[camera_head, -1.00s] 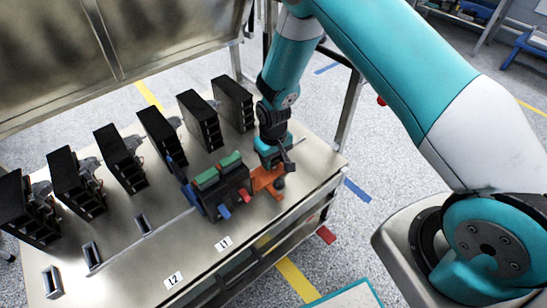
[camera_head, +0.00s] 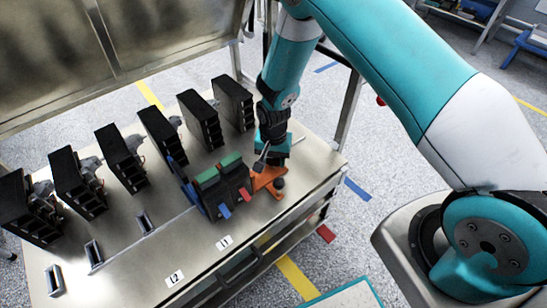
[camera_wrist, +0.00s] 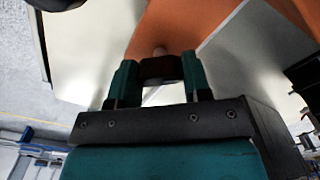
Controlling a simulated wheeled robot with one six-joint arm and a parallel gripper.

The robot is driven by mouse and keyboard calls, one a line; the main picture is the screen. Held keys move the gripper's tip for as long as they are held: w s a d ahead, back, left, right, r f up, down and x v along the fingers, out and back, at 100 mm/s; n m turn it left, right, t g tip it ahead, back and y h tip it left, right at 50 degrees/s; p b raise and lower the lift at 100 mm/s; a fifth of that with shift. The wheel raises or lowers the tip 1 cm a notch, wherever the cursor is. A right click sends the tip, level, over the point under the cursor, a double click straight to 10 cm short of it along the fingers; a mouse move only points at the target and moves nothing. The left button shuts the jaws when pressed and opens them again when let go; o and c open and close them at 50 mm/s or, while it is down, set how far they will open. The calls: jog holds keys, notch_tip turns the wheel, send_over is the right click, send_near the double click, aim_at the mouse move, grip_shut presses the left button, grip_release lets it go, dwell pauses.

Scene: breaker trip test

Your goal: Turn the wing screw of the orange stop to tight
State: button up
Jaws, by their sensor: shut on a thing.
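The orange stop (camera_head: 268,180) sits at the right of the breaker block on the metal table. A black knob (camera_head: 278,183) shows on its front part. My gripper (camera_head: 263,164) is over the stop, its fingers pointing down. In the wrist view its two teal fingers (camera_wrist: 159,78) are shut on a dark wing-shaped piece, the wing screw (camera_wrist: 161,68), with a light pin end just beyond it. The orange stop (camera_wrist: 180,25) lies behind the wing screw there. In the head view the wing screw is hidden or too small to make out.
The black breaker block (camera_head: 222,190) with green tops and red and blue levers stands close at the left of my gripper. Several black units (camera_head: 122,158) stand in a row along the back.

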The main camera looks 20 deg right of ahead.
aim_at(273, 158)
jog(key=shift+m, duration=0.3)
jog(key=o, duration=0.9)
notch_tip(273, 158, up, 18)
jog(key=shift+f+p, duration=0.25)
jog(key=shift+p, duration=0.25)
